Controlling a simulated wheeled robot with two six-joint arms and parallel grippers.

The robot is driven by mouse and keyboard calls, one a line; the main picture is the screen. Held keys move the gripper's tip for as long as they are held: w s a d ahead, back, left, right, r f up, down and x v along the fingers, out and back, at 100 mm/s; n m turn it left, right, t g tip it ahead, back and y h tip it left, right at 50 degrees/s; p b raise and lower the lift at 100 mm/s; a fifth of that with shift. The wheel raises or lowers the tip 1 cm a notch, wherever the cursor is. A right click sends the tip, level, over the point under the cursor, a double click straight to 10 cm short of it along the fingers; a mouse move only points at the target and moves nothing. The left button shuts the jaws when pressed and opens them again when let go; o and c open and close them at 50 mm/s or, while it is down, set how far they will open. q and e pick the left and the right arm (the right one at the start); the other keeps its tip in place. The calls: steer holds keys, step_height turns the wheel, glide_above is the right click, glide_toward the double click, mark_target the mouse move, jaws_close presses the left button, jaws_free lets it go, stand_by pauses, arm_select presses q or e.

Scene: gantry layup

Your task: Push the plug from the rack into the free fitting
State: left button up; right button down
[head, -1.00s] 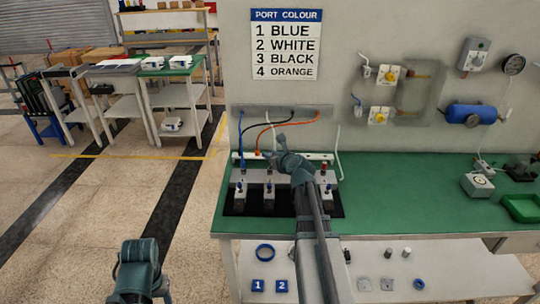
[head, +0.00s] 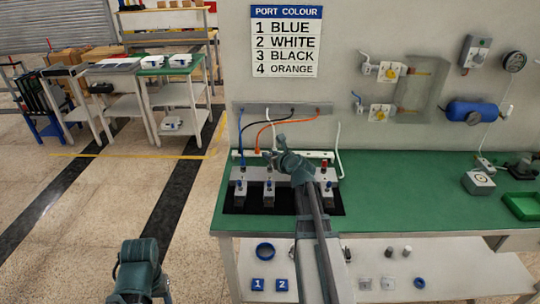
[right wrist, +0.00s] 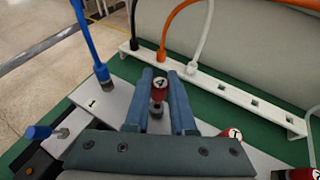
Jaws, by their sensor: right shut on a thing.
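My right gripper (right wrist: 160,76) is shut on a small red cap (right wrist: 159,88) with a pale disc that seems to read 4. A dark fitting end shows just under it; whether they touch is unclear. In the head view the right gripper (head: 279,145) is over the fitting block (head: 254,188). The white rack (right wrist: 222,91) behind holds the ends of the black, orange (right wrist: 162,50) and white (right wrist: 197,60) hoses. The blue hose's plug (right wrist: 103,75) is at the plate marked 1 (right wrist: 93,104).
More red caps (right wrist: 234,134) are at the right of the wrist view. A blue lever (right wrist: 38,132) sticks out at the left. The port colour sign (head: 286,41) lists 1 blue, 2 white, 3 black, 4 orange.

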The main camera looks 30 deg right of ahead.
arm_select(q)
steer(key=shift+f+b, duration=1.4)
steer(key=shift+b, duration=0.05)
arm_select(e)
steer(key=shift+f, duration=1.45)
steer(key=c, duration=0.7)
jaws_free()
